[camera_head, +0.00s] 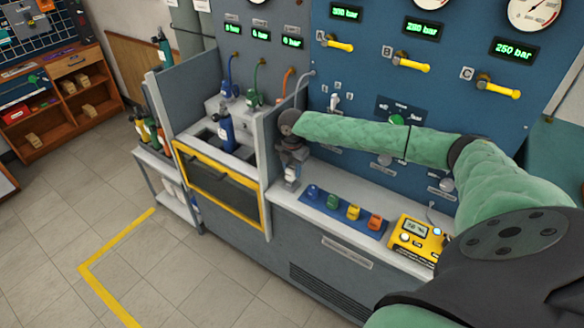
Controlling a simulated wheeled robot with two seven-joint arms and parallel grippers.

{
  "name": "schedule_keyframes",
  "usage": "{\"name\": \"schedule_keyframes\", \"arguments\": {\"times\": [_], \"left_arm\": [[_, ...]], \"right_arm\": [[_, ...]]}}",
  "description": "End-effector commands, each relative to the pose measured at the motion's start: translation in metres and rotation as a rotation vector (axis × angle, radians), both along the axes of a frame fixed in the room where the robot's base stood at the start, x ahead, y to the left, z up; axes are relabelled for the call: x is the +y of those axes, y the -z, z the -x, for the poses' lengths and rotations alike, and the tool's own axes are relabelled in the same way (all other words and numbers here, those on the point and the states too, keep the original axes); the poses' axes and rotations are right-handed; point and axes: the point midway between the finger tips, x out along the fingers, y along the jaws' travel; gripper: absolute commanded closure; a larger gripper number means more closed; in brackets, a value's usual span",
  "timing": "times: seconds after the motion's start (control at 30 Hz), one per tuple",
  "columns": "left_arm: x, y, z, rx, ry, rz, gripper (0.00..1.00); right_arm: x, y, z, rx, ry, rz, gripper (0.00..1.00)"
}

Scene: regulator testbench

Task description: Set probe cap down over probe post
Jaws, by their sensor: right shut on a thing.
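My right arm comes in from the right in a green sleeve. Its gripper (291,168) points down near the left end of the bench ledge, beside the grey divider panel. It is shut on a small pale grey piece (291,174), likely the probe cap, though it is too small to be sure. I cannot make out the probe post; it may be hidden below or behind the gripper. I cannot tell whether the held piece touches anything. My left gripper is not in view.
A blue strip (345,220) with blue, green, yellow and red-orange fittings lies on the ledge, right of the gripper. A yellow meter (416,237) sits further right. Left of the divider, a blue bottle (226,131) stands in a yellow-framed bay. Yellow-handled valves (410,64) line the panel above.

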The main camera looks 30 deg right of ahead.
Motion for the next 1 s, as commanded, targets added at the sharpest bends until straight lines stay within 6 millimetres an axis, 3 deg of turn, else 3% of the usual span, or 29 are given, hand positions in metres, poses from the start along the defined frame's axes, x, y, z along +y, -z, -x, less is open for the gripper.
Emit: {"name": "schedule_keyframes", "arguments": {"times": [1.0], "left_arm": [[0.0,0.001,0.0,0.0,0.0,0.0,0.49]], "right_arm": [[0.0,0.013,0.0,0.0,0.0,0.0,0.88]]}}
